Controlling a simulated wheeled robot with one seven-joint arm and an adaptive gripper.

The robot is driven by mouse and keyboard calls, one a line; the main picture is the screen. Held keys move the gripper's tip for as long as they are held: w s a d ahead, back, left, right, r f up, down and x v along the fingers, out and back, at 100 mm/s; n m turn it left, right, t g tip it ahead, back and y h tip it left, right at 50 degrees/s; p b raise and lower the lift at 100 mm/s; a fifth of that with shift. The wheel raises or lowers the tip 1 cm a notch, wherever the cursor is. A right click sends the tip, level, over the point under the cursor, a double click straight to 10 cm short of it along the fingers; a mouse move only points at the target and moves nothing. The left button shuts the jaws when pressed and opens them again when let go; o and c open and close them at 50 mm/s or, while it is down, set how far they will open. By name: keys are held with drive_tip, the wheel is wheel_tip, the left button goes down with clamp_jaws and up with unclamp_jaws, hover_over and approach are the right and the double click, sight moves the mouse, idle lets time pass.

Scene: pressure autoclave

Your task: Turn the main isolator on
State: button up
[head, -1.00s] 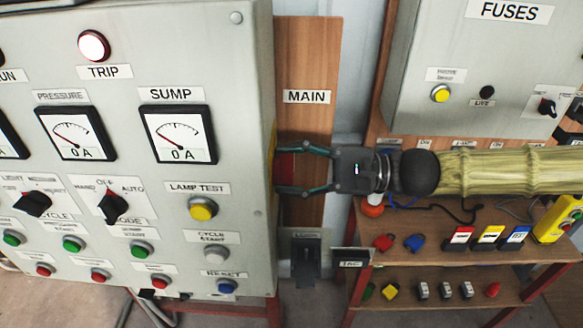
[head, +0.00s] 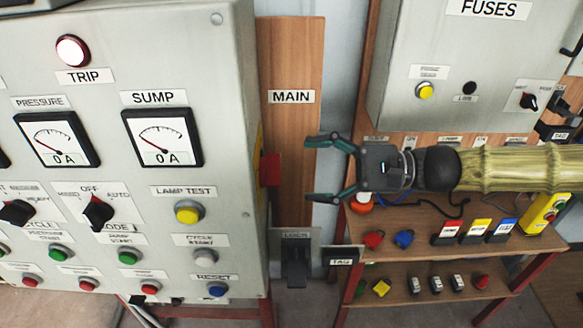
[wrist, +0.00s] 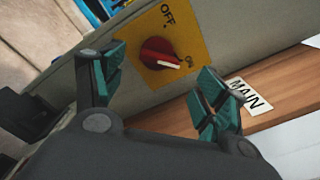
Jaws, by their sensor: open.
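The main isolator is a red rotary knob (wrist: 160,52) on a yellow plate (wrist: 188,30) on the side of the grey control cabinet. In the wrist view its white pointer mark lies toward the ON label; OFF is at the other side. In the head view the knob (head: 270,169) shows edge-on as a red block beside the MAIN label (head: 291,96). My gripper (head: 314,171) is open and empty, to the right of the knob, with its fingers toward it and a visible gap between them.
The cabinet front (head: 100,115) has gauges, selectors and buttons. A lock holder (head: 294,262) hangs below my gripper. To the right stand a wooden shelf (head: 445,272) with small parts and the FUSES box (head: 450,60). My forearm passes over the shelf.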

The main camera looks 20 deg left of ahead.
drive_tip(key=v, duration=0.5)
drive_tip(key=shift+d, duration=0.25)
